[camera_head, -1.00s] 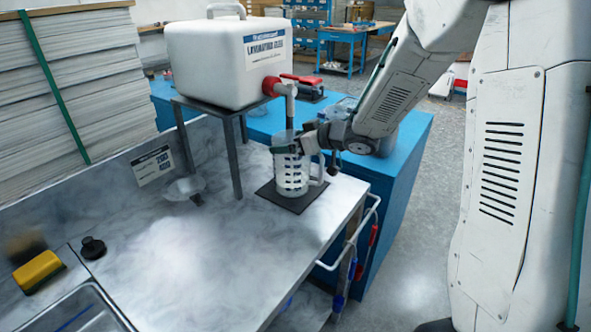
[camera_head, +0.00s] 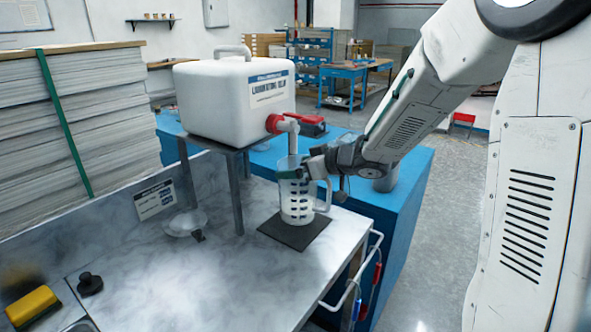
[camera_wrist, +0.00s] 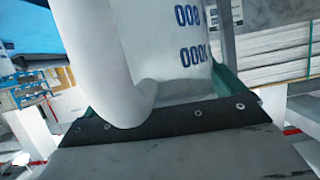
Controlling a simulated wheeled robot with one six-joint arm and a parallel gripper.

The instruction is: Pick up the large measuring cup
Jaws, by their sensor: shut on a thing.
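The large measuring cup (camera_head: 297,205) is clear-white with dark markings and a handle on its right side. It stands upright beneath the red-and-white spout of the white tank, above the dark mat (camera_head: 293,236). Its base looks slightly raised off the mat, though the gap is small. My gripper (camera_head: 300,171) reaches in from the right and is shut on the cup's upper part. In the wrist view the cup (camera_wrist: 170,45) fills the middle, with its pale handle at left and blue numbers on its wall. My gripper's dark jaw edge (camera_wrist: 180,124) crosses below it.
The white tank (camera_head: 235,105) stands on a metal stand close behind the cup. A white dish (camera_head: 185,222) and a sign (camera_head: 154,199) are to the left. A yellow sponge (camera_head: 33,306) and black knob (camera_head: 90,284) lie front left. The marble counter's middle is clear.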

